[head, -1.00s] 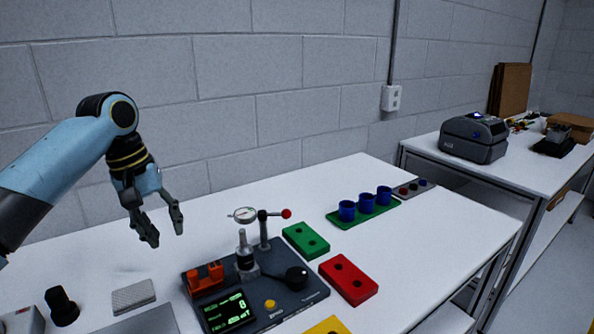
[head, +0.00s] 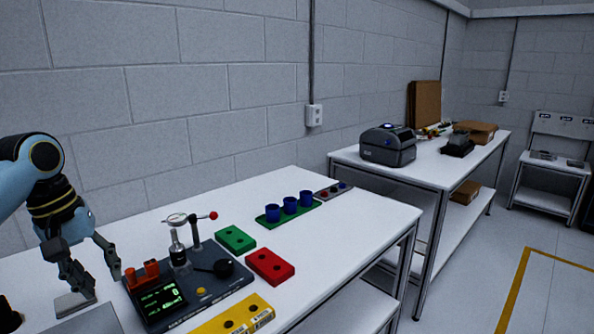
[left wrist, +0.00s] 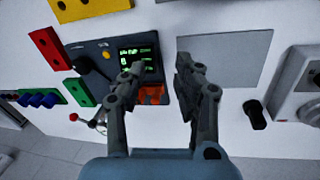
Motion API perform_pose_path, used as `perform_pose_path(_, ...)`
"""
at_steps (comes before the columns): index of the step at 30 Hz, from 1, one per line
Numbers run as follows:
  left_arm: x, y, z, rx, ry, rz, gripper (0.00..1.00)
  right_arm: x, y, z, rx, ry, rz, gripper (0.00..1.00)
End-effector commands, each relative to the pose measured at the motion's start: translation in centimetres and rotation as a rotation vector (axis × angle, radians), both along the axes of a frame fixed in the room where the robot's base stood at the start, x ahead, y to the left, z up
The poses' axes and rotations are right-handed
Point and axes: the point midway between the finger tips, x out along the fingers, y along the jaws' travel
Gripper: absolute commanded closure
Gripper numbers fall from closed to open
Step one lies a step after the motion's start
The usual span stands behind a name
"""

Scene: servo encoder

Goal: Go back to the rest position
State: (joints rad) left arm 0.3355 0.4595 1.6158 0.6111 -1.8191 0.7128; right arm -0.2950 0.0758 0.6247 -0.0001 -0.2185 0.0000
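My left gripper (head: 92,284) hangs over the left part of the white table (head: 345,215) in the head view, left of the servo test station (head: 205,290). Its two fingers are apart with nothing between them. In the left wrist view, the open fingers (left wrist: 162,62) show above the table, with the station's green-lit screen (left wrist: 138,58) beside one fingertip. Whether a finger touches anything cannot be told. My right gripper is in neither view.
On the table are a green block (head: 236,238), a red block (head: 270,266), a yellow block (head: 235,318) and blue cups (head: 290,204) on a green tray. A second table holds a dark printer (head: 388,146). Floor is clear at right.

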Motion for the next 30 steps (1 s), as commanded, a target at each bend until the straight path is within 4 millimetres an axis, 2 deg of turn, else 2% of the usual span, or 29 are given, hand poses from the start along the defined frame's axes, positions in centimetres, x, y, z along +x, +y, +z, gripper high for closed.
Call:
perform_pose_path(11, -4.6, -3.2, -3.8, 0.074, -0.039, -0.172, 0.68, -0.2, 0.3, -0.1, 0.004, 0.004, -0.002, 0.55)
perform_pose_path(18, -10.0, -6.2, -6.1, 0.146, -0.089, -0.345, 0.68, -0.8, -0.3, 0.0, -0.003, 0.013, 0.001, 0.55)
perform_pose_path(23, -14.1, -8.0, -6.6, 0.198, -0.130, -0.454, 0.68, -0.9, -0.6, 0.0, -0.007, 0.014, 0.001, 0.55)
perform_pose_path(30, -19.6, -9.6, -5.7, 0.276, -0.180, -0.584, 0.68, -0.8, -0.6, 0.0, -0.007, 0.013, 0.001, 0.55)
